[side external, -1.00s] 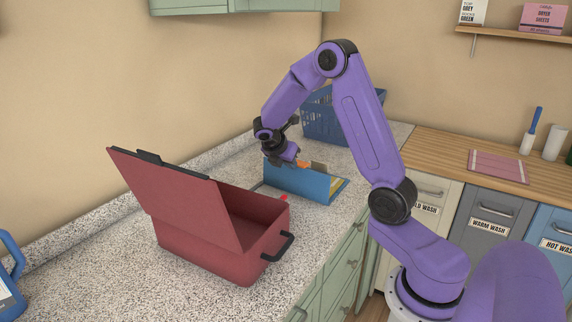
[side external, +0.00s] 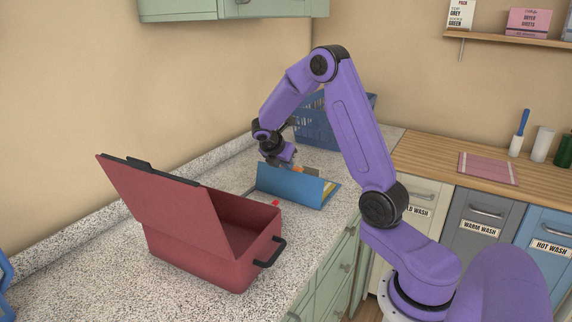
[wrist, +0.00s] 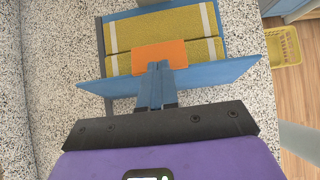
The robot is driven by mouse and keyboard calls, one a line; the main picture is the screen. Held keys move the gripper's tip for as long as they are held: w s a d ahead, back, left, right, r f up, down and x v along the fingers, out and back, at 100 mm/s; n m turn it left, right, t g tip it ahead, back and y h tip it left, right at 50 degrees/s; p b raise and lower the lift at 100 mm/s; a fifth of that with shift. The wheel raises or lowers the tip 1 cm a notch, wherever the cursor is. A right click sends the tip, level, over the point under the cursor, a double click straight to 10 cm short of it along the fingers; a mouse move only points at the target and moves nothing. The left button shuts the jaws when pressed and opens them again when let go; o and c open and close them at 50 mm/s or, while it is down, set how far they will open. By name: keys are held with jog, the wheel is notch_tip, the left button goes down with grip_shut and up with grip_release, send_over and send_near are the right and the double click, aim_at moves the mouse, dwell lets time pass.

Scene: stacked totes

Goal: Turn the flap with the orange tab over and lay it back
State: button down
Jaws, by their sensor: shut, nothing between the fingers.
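The blue flap (side external: 290,186) stands raised and tilted on its tote, beyond the red tote in the side view. In the wrist view the flap (wrist: 215,75) shows nearly edge-on as a wide blue band. Its orange tab (wrist: 160,55) is at the middle of its edge; only a sliver of the tab (side external: 298,170) shows in the side view. My gripper (wrist: 159,66) is shut and empty, its fingertips at the tab's near edge. I cannot tell whether they touch. In the side view my gripper (side external: 291,163) is just above and behind the flap.
Yellow woven contents with pale straps (wrist: 185,25) lie beyond the flap. A red tote (side external: 205,250) with its lid raised (side external: 165,200) stands nearer the side camera. A blue basket (side external: 315,125) stands behind my gripper. The speckled counter (side external: 100,270) is clear at front left.

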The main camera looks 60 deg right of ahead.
jog(key=v, duration=1.3)
jog(key=shift+a, duration=0.2)
jog(key=shift+f, duration=0.1)
